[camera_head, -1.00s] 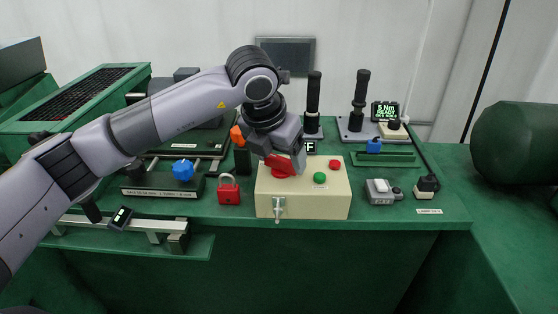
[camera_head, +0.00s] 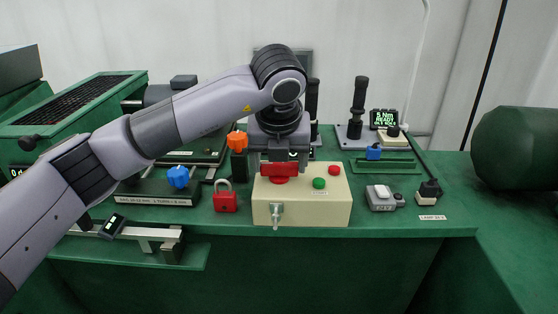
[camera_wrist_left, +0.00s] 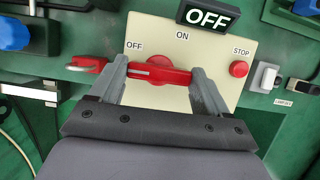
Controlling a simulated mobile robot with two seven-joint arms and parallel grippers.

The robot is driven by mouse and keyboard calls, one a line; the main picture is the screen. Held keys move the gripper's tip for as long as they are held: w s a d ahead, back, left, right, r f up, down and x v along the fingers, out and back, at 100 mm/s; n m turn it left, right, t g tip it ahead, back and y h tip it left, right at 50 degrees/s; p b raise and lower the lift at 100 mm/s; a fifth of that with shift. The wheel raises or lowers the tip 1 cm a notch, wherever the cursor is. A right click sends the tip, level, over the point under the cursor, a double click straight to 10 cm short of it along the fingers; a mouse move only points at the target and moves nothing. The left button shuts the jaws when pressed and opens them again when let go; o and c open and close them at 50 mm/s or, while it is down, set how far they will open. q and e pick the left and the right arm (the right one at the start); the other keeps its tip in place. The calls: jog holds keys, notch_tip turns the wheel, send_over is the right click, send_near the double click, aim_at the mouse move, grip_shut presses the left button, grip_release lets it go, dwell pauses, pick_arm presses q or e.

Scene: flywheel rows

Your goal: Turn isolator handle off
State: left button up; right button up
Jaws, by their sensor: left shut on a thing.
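The cream isolator box (camera_head: 325,208) stands at the front of the green bench. Its red handle (camera_head: 286,171) lies crosswise on the top panel, also seen in the left wrist view (camera_wrist_left: 160,72). There, the white-marked end lies at the left, by the OFF label (camera_wrist_left: 134,46); the ON label (camera_wrist_left: 182,36) is above the handle. A small black display (camera_wrist_left: 208,17) reads OFF. My left gripper (camera_wrist_left: 159,70) is shut on the handle, one finger at each end. In the head view my left gripper (camera_head: 280,165) reaches down from above and hides part of the display. My right gripper is not in view.
Beside the handle are a green button (camera_head: 319,183) and a red stop button (camera_head: 334,170). A red padlock (camera_head: 225,197) stands left of the box, with blue (camera_head: 178,177) and orange (camera_head: 237,141) knobs nearby. A grey device (camera_head: 380,197) sits to the right.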

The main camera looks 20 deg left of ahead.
pick_arm(q)
jog(key=shift+r, duration=0.1)
jog(key=o, duration=1)
jog(key=shift+v, duration=3.55)
jog(key=shift+s, duration=0.1)
